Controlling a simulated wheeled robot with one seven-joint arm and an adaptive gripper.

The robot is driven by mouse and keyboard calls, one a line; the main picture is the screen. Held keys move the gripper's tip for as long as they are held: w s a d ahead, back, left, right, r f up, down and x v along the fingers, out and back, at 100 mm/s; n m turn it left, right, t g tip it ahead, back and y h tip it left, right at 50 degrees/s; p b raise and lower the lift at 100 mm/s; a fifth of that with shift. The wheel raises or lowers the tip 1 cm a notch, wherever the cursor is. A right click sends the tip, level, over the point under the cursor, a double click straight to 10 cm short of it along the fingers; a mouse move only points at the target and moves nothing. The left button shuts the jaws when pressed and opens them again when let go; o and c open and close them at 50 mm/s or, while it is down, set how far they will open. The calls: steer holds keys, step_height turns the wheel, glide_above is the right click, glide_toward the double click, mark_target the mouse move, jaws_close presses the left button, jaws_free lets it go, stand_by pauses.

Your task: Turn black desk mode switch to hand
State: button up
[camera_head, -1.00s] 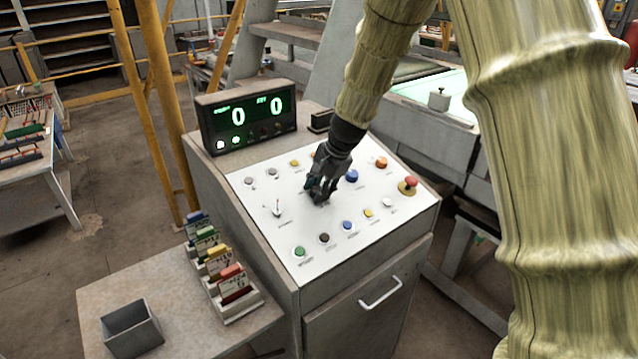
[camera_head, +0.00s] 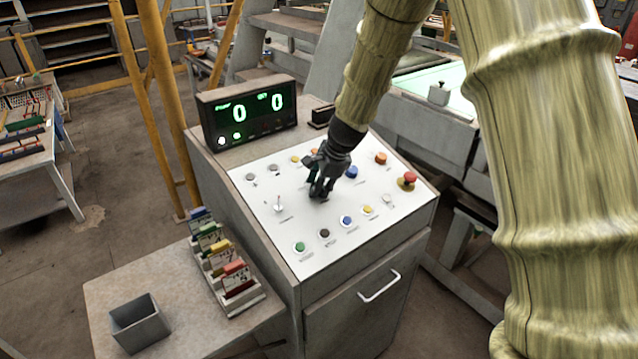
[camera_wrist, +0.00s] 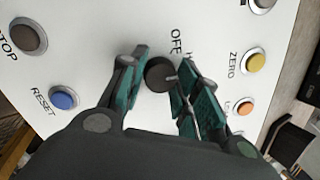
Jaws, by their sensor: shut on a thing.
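The black mode switch (camera_wrist: 159,74) is a round dark knob on the white desk panel. In the wrist view it sits between my gripper's teal-padded fingers, with a short pale mark at its right side. The letters OFF stand above it, and another label starting with H is partly hidden by the right finger. My gripper (camera_wrist: 162,80) is shut on the knob. In the head view my gripper (camera_head: 320,190) reaches down to the middle of the panel and hides the switch.
Round buttons surround the switch, including a blue one (camera_head: 351,172), a yellow one (camera_wrist: 254,61) and a blue RESET one (camera_wrist: 63,98). A small lever (camera_head: 279,205) stands left, a red mushroom button (camera_head: 408,179) right. A display (camera_head: 247,112) reading 0 0 stands behind.

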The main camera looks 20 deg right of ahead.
steer(key=o, duration=1)
steer(key=v, duration=1.2)
steer(key=shift+w, duration=0.1)
steer(key=shift+a, duration=0.1)
